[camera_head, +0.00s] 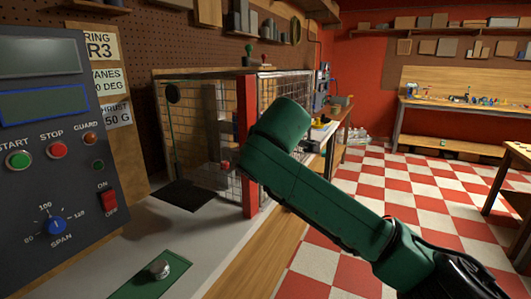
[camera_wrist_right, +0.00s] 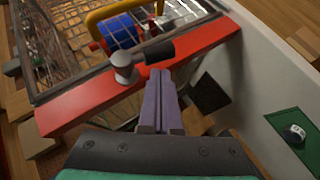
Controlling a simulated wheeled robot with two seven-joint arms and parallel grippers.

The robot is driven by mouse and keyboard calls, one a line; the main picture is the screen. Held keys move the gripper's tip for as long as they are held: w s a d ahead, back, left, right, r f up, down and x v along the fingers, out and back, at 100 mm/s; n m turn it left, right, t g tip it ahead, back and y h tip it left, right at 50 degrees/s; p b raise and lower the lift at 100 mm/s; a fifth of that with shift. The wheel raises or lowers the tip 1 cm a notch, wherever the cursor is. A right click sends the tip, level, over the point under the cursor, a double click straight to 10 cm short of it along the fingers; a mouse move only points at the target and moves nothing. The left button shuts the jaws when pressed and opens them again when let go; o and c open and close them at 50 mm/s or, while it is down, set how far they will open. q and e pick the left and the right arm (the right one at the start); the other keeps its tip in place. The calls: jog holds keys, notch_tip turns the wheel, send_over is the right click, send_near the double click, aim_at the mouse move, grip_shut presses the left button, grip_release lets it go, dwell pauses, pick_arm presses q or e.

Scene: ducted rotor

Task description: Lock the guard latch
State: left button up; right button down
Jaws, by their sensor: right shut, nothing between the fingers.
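The guard is a wire-mesh cage (camera_head: 285,90) with a red post (camera_head: 246,110); the mesh (camera_wrist_right: 75,45) and the red bar (camera_wrist_right: 75,108) also show in the right wrist view. The latch is a grey metal pivot (camera_wrist_right: 124,66) with a short black handle (camera_wrist_right: 158,51) that points right over the red bar. My right gripper (camera_wrist_right: 160,72) has its purple fingers shut and empty, with the tips just below the black handle. I cannot tell whether they touch it. In the head view my green right arm hides this gripper. My left gripper is not in view.
A control panel (camera_head: 50,110) with buttons, a guard lamp (camera_head: 90,138) and a blue dial stands at left. A green plate with a knob (camera_head: 158,269) lies on the bench (camera_head: 215,235). A yellow bar (camera_wrist_right: 108,14) and blue cylinder (camera_wrist_right: 118,30) are near the latch.

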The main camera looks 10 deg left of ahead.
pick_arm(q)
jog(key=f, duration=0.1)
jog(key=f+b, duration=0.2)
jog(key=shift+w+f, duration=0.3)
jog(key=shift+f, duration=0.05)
pick_arm(e)
jog(key=w+f+t, duration=0.1)
jog(key=f+n+t, duration=0.1)
jog(key=t, duration=0.1)
jog(key=shift+w+a+f, duration=0.25)
jog(key=shift+w+a, duration=0.05)
jog(key=shift+w, duration=0.1)
jog(key=shift+f, duration=0.1)
pick_arm(q)
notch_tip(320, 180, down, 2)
jog(key=b, duration=0.3)
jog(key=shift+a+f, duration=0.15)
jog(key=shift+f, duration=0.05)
pick_arm(e)
jog(key=v, duration=1.4)
jog(key=shift+s, duration=0.2)
jog(key=shift+d, duration=0.1)
